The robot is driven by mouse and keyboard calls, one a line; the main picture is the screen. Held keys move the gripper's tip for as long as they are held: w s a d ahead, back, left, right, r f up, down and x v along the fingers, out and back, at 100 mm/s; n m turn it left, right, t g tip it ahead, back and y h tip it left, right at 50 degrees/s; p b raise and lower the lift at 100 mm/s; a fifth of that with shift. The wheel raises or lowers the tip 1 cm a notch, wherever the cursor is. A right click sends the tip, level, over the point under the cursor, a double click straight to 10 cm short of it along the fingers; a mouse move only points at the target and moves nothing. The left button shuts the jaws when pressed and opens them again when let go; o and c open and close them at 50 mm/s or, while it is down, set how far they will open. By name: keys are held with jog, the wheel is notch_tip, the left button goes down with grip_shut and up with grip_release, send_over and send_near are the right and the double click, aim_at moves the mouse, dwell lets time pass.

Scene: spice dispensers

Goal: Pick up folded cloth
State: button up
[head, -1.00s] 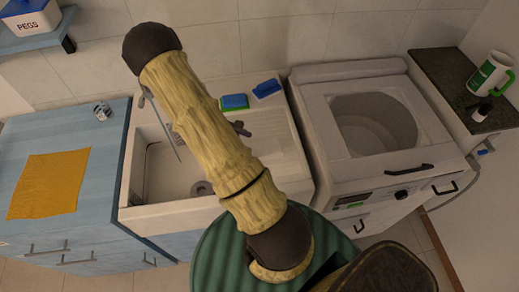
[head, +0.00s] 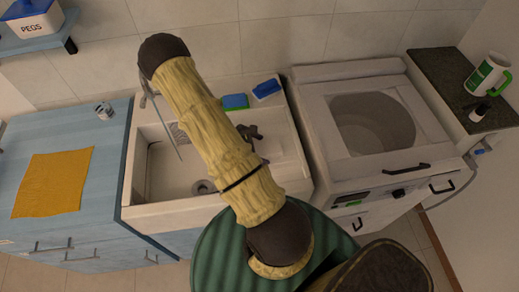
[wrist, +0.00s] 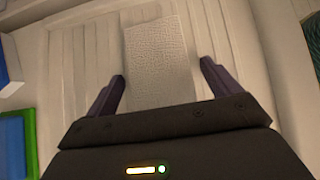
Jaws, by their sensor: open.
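A pale, textured rectangle that looks like a folded cloth (wrist: 157,50) lies flat on the ribbed white drainboard in the wrist view. My gripper (wrist: 163,71) is open and empty above it. Its two dark fingers show on either side of the near part of the cloth, and I cannot tell the height between them. In the head view my arm crosses the sink, and the dark gripper (head: 250,134) is partly hidden behind it, over the drainboard. The cloth is hard to make out there.
An ochre cloth (head: 54,183) lies flat on the blue counter (head: 105,150). A blue-green sponge (head: 235,101) and a blue block (head: 267,89) stand at the sink's back edge, left in the wrist view. A washing machine (head: 400,170) stands right of the sink (head: 150,190).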

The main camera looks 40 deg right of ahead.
aim_at(260, 148)
jog(key=shift+c, duration=0.4)
jog(key=c, duration=1)
jog(key=shift+r, duration=0.15)
notch_tip(260, 148, up, 10)
jog(key=shift+f+b, duration=0.1)
jog(key=shift+b, duration=0.65)
